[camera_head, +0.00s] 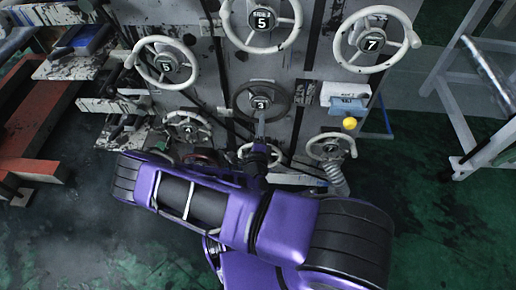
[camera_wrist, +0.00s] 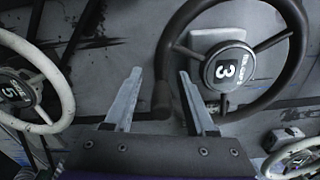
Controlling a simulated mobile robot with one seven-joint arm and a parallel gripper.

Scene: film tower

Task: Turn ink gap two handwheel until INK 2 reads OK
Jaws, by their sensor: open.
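A dark handwheel with a black hub marked 3 (camera_head: 261,103) is on the machine panel, below the upper centre white wheel. It fills the upper right of the wrist view (camera_wrist: 228,68); small text beside the 3 is unreadable. My gripper (camera_head: 261,121) is in front of this wheel's lower part. In the wrist view my gripper (camera_wrist: 160,74) is open, its two pale fingers apart on either side of the near left part of the dark rim. I cannot tell whether they touch it. No hub clearly reads ink gap two, and no INK 2 readout is legible.
White handwheels marked 5 (camera_head: 262,20) and 7 (camera_head: 371,42) are above; another white wheel (camera_head: 164,64) is at left. Smaller white wheels (camera_head: 187,128) (camera_head: 331,148) sit lower. A yellow knob (camera_head: 349,124) is at right. A white metal frame (camera_head: 455,110) stands far right.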

